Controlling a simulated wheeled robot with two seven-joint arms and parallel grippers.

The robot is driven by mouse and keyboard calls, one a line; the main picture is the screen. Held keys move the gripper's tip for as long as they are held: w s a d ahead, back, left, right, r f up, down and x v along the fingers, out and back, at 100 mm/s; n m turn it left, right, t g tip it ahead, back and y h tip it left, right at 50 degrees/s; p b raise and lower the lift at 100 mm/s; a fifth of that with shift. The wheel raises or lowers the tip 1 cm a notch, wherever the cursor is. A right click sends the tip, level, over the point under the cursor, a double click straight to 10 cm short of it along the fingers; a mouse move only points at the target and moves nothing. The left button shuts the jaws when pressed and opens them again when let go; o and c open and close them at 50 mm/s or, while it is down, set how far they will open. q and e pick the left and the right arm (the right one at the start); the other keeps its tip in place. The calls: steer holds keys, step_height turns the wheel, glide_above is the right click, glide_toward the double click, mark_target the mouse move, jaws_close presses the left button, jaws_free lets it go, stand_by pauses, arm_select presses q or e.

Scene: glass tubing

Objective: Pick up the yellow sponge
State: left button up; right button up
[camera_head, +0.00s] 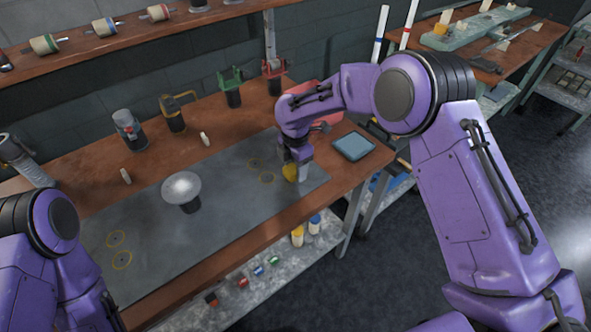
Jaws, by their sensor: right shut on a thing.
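The yellow sponge (289,173) is at the right part of the grey mat on the wooden workbench, partly hidden by my right gripper. My right gripper (297,172) points down, with its jaws shut on the sponge. I cannot tell whether the sponge touches the mat or is just above it. My left arm shows at the lower left, but its gripper is not in view.
The grey mat (225,232) has yellow ring marks and a white domed thing (181,188) on a dark base. A blue-grey pad (353,146) lies right of the gripper. Clamps and jars stand along the bench's back. A lower shelf (270,295) holds small coloured things.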

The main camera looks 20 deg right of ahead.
steer(key=r, duration=0.1)
steer(key=r+b, duration=0.1)
steer(key=r, duration=0.1)
steer(key=shift+s, duration=0.25)
steer(key=s+d+r+b, duration=0.2)
steer(key=s+r+b, duration=0.1)
steer(key=s+r, duration=0.6)
steer(key=s, duration=0.4)
steer(key=shift+s+d+r, duration=0.15)
steer(key=shift+s+d, duration=0.05)
steer(key=shift+o, duration=0.3)
